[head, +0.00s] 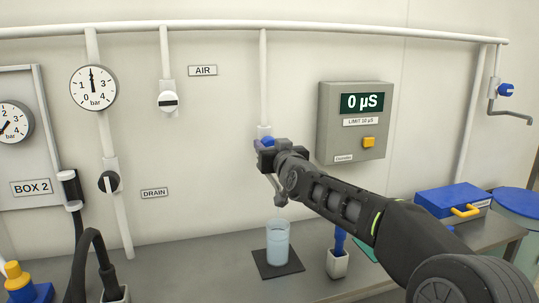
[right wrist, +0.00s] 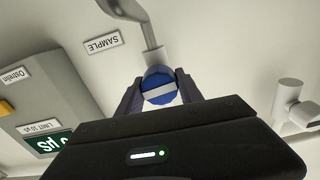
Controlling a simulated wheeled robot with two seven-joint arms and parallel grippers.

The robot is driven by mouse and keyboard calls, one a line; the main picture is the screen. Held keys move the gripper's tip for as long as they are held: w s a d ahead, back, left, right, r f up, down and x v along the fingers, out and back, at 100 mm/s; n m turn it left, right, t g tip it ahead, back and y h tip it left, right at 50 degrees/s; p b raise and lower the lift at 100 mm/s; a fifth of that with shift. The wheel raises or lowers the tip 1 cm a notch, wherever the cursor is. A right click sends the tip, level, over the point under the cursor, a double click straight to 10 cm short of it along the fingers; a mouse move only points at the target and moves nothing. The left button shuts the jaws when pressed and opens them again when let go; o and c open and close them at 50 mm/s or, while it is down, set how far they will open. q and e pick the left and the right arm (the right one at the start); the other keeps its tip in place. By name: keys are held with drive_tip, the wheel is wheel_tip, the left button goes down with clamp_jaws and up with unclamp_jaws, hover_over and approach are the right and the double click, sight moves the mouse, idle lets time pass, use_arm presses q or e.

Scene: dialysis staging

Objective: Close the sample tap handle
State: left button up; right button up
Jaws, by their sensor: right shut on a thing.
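The sample tap handle is a round blue knob with a white bar (right wrist: 159,86), seen upside down in the right wrist view beside the SAMPLE label (right wrist: 90,43). Its white bar lies nearly level, across the line of the grey spout (right wrist: 135,15). My right gripper (right wrist: 158,95) has one dark finger on each side of the knob and is shut on it. In the head view the right gripper (head: 266,155) hides most of the tap; only a bit of blue shows. My left gripper is not in view.
A clear beaker of pale liquid (head: 278,243) stands on a dark mat (head: 262,268) below the tap. A grey meter box (head: 326,105) reading 0 µS hangs to the right. Another blue-handled tap (head: 505,90) is at the far right. A blue case (head: 452,199) stands at right.

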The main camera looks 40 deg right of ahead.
drive_tip(key=shift+m, duration=0.6)
drive_tip(key=o, duration=1.4)
drive_tip(key=shift+s, duration=0.1)
drive_tip(key=b+v, duration=0.1)
drive_tip(key=v, duration=0.6)
drive_tip(key=shift+s+a, duration=0.15)
drive_tip(key=shift+s, duration=0.15)
